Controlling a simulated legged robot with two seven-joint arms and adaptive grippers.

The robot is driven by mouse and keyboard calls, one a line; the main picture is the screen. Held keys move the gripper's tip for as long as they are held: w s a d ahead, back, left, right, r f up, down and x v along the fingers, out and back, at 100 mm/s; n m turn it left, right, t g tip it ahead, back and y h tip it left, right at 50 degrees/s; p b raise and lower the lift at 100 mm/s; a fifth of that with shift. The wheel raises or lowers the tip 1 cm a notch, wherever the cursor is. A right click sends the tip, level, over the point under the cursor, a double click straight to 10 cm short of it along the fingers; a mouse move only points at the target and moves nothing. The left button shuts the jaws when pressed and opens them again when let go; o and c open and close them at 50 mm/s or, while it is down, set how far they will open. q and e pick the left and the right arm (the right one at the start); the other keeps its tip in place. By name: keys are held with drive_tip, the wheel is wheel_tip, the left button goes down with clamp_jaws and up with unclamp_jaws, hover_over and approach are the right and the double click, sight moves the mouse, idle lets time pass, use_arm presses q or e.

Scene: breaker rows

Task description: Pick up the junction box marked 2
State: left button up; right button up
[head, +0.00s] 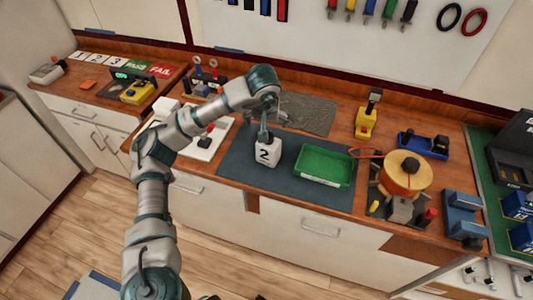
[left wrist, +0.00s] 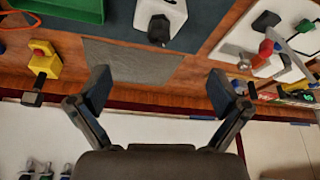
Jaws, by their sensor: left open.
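The junction box marked 2 (head: 268,153) is a white block with a black 2 on its front face. It stands upright on the dark mat (head: 235,165), left of the green tray (head: 325,166). My left gripper (head: 266,132) appears just above or behind the box in the head view; its fingers are small and partly hard to make out there. In the left wrist view the gripper (left wrist: 160,92) is open with nothing between its fingers. The white box (left wrist: 172,10), with a dark knob on top, lies beyond the fingertips at the top edge. My right gripper is not in view.
A grey mesh mat (head: 305,114) lies behind the box. A white board with a red-handled tool (head: 208,140) is to the left. A yellow tool (head: 366,120) and an orange spool (head: 404,175) stand to the right. The dark mat is clear in front of the box.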

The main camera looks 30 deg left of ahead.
sight(271, 135)
use_arm(q)
drive_tip(key=x, duration=0.6)
drive_tip(key=d+x, duration=0.1)
drive_tip(key=x, duration=0.2)
drive_tip(key=shift+w+f+b, duration=0.1)
drive_tip(key=shift+f+b, duration=0.2)
drive_tip(key=x, duration=0.2)
drive_tip(key=a+x, duration=0.1)
drive_tip(key=x, duration=0.2)
drive_tip(key=shift+f, duration=0.25)
drive_tip(key=shift+d, duration=0.15)
drive_tip(key=c, duration=1.5)
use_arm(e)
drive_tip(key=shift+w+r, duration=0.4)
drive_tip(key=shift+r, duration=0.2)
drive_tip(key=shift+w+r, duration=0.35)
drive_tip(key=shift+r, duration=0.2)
use_arm(q)
drive_tip(key=shift+r, duration=0.1)
drive_tip(key=shift+c, duration=0.2)
